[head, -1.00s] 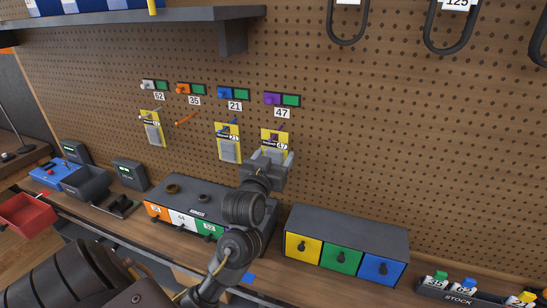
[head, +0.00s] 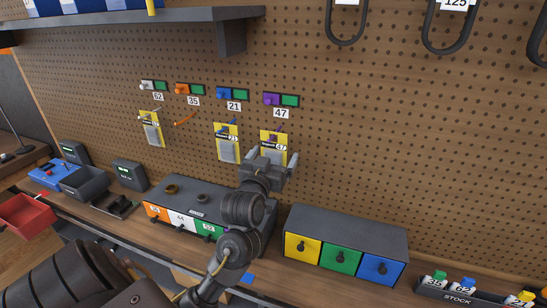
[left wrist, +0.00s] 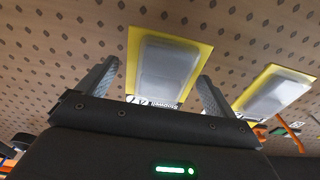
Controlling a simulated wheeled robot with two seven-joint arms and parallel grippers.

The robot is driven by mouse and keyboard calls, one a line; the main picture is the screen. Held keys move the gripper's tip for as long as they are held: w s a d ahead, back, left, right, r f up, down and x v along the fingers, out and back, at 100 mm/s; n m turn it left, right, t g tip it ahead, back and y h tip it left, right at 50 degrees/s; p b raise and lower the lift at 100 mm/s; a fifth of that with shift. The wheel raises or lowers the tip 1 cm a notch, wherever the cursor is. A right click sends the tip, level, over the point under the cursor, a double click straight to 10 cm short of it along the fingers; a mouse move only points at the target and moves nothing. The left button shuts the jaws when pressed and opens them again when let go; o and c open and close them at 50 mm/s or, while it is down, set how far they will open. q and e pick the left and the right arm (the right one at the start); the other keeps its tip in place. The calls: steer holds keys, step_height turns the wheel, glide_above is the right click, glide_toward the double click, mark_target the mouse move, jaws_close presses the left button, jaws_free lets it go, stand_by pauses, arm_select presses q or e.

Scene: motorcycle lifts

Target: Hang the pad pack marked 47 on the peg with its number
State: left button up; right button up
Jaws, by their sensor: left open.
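The yellow pad pack marked 47 (head: 273,137) hangs against the pegboard below the purple 47 label, at the purple peg; the peg is too small to see how it passes through. Its lower part is partly hidden behind my left gripper (head: 268,160). The left gripper is open, with a finger on each side of the pack's lower end. In the left wrist view the pack (left wrist: 168,65) shows its clear blister between the spread fingers (left wrist: 155,85), apart from both. My right gripper is not in view.
Yellow packs hang at the 21 (head: 227,143) and 62 (head: 151,130) places. The orange peg (head: 185,119) under 35 is bare. Drawer boxes (head: 345,228) stand on the bench below, and a dark shelf (head: 140,22) juts out above left.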

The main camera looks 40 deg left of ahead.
arm_select(q)
steer(key=v, duration=0.5)
steer(key=shift+s+f, duration=0.1)
steer(key=p+v, duration=0.5)
steer(key=p, duration=0.1)
steer(key=shift+s+d, duration=0.2)
steer(key=shift+s, duration=0.05)
